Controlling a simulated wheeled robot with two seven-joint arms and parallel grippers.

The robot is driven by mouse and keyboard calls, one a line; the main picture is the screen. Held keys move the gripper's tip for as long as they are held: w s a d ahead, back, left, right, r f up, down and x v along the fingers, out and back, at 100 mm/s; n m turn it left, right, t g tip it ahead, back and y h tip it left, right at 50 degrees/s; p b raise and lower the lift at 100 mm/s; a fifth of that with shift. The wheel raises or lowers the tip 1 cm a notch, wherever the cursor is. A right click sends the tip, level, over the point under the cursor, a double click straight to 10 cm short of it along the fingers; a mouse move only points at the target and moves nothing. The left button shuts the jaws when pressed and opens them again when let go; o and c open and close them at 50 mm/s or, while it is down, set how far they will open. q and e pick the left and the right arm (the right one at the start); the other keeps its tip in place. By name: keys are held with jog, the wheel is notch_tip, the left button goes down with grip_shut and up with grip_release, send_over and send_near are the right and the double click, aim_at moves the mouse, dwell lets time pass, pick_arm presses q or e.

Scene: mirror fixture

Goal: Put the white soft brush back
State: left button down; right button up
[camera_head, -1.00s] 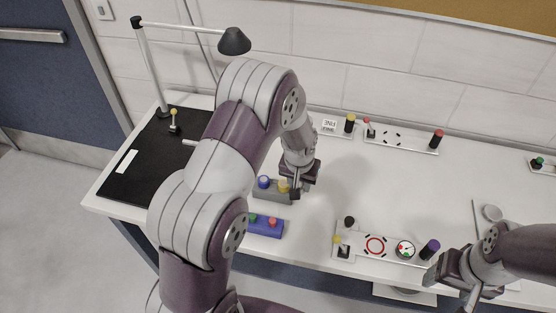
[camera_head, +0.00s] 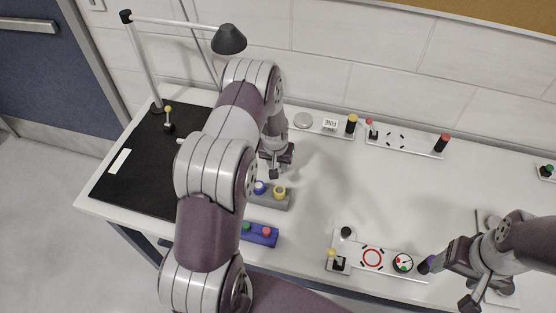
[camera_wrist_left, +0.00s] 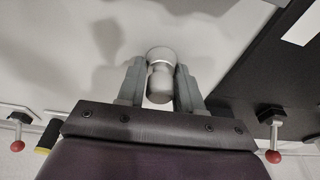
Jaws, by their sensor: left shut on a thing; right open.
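My left gripper (camera_head: 272,168) is above the white bench, just behind the grey block (camera_head: 270,199). In the left wrist view its fingers (camera_wrist_left: 160,85) are shut on a pale cylinder with a wider round end, which looks like the white soft brush (camera_wrist_left: 159,84). In the head view the brush is hard to make out. The grey block has a blue-rimmed round place (camera_head: 260,187) and a yellow-rimmed one (camera_head: 280,192). My right gripper (camera_head: 446,286) is open and appears empty at the front right, close to a purple knob (camera_head: 427,264).
A blue block (camera_head: 259,236) with green and red knobs stands in front of the grey block. A black mat (camera_head: 130,184) and lamp (camera_head: 229,40) are at the left. Knobbed plates (camera_head: 405,142) line the back. A front plate (camera_head: 385,272) has a gauge. The bench middle is clear.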

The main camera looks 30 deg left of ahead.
pick_arm(q)
jog(key=shift+s+r, duration=0.1)
jog(key=c, duration=0.7)
grip_release()
jog(key=shift+f, duration=0.2)
jog(key=shift+c, duration=0.2)
jog(key=shift+r, duration=0.4)
notch_tip(320, 180, up, 10)
jog(key=s+b, duration=0.1)
jog(key=s, duration=0.1)
jog(key=s+d+r+m, duration=0.1)
jog(key=s+d+r, duration=0.4)
jog(key=s, duration=0.4)
jog(key=s+d+r+m, duration=0.2)
jog(key=s+d+r, duration=0.3)
jog(key=s+d, duration=0.2)
jog(key=shift+s+g+h, duration=0.3)
jog(key=shift+s+g, duration=0.1)
jog(key=shift+s, duration=0.75)
